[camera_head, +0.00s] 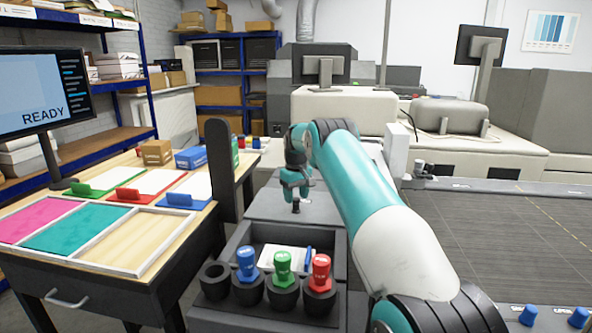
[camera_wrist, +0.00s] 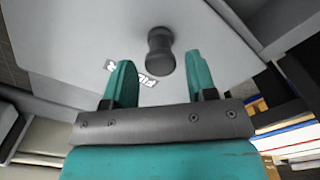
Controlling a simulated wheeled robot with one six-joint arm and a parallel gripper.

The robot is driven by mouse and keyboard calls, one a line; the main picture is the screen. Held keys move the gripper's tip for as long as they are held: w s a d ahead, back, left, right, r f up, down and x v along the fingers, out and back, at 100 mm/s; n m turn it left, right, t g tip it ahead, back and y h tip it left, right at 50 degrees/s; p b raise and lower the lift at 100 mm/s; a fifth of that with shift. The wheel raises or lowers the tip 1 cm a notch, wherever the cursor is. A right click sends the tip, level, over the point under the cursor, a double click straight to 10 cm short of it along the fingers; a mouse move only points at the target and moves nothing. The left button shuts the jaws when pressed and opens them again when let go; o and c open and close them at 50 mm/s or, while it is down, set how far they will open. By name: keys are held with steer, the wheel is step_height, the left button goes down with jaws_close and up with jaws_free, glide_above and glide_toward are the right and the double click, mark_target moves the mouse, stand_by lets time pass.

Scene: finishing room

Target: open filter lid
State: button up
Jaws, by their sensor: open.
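The filter lid (camera_head: 325,209) is a flat grey panel in the middle of the head view. It fills much of the wrist view (camera_wrist: 75,40) and looks closed. A dark round knob (camera_wrist: 160,45) stands up from it, beside a partly hidden white label (camera_wrist: 146,80). The knob also shows small in the head view (camera_head: 296,207). My gripper (camera_head: 296,192) is just above the knob, pointing down. In the wrist view its two teal fingers (camera_wrist: 159,65) are apart, with the knob between and slightly beyond their tips. Nothing is held.
A dark tray (camera_head: 225,310) in front holds blue, green and red capped bottles in round holders. A wooden table (camera_head: 170,245) with coloured panels stands left, with a dark upright post (camera_head: 219,170) at its edge. A wide dark flatbed (camera_head: 500,235) lies right.

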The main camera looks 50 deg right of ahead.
step_height(320, 180, up, 15)
steer(key=shift+f, duration=0.2)
stand_by(0.6)
